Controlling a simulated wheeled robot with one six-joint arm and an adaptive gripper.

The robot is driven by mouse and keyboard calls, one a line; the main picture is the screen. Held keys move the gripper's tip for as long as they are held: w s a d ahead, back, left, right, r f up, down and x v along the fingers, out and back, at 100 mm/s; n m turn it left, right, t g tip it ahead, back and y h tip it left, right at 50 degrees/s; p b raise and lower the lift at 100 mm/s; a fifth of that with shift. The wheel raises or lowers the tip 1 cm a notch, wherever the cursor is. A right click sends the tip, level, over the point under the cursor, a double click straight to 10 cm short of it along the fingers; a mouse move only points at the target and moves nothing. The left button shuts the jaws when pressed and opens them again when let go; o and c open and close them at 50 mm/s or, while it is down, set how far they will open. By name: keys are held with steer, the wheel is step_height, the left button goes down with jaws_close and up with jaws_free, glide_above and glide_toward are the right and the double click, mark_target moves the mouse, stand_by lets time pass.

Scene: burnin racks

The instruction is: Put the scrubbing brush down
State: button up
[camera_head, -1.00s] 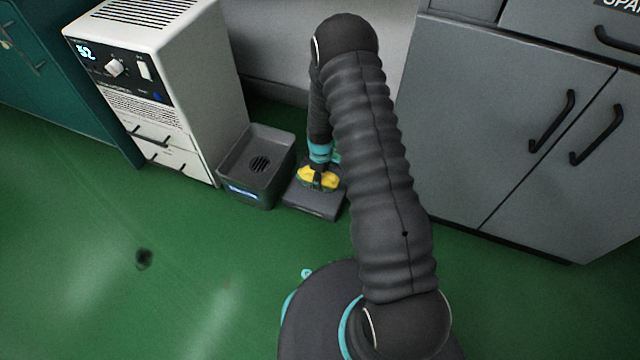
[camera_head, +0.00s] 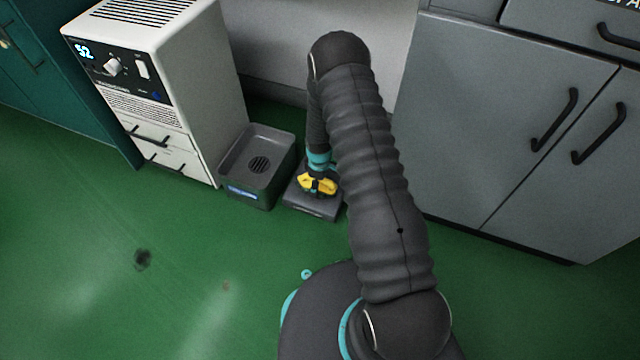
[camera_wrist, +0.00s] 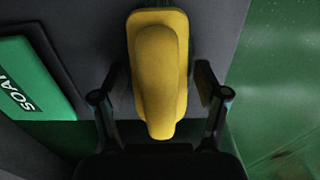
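The yellow scrubbing brush (camera_head: 322,187) is on the low dark grey platform (camera_head: 310,210) on the floor. In the wrist view the brush (camera_wrist: 160,75) lies lengthwise between my two fingers. My gripper (camera_wrist: 162,88) is pointed down around the brush, with one finger on each side. Narrow gaps show between the fingers and the brush sides, so the gripper looks open. The underside of the brush is hidden.
A grey bin (camera_head: 248,180) with a drain grate stands left of the platform, beside a white cabinet unit (camera_head: 200,90). Grey cupboards (camera_head: 500,120) stand to the right. A green item with lettering (camera_wrist: 35,80) shows in the wrist view. The green floor in front is clear.

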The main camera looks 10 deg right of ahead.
steer(key=shift+r, duration=0.1)
step_height(320, 180, up, 12)
steer(key=shift+f+p, duration=0.1)
steer(key=shift+p, duration=0.7)
steer(key=s+r+m+t, duration=0.15)
steer(key=s+r, duration=0.25)
steer(key=r, duration=1.1)
steer(key=s+r+m+t, duration=0.1)
steer(key=s+r+m, duration=0.2)
steer(key=r, duration=1.1)
steer(key=s+r+m+t, duration=0.1)
steer(key=s+r+m, duration=0.1)
steer(key=s+r, duration=0.2)
steer(key=s+r+m+t, duration=0.1)
steer(key=s+r, duration=0.4)
steer(key=s, duration=0.6)
steer(key=s+r+m+t, duration=0.1)
steer(key=s+r+m, duration=0.2)
steer(key=s, duration=0.5)
steer(key=shift+a+r, duration=0.25)
steer(key=shift+r, duration=0.65)
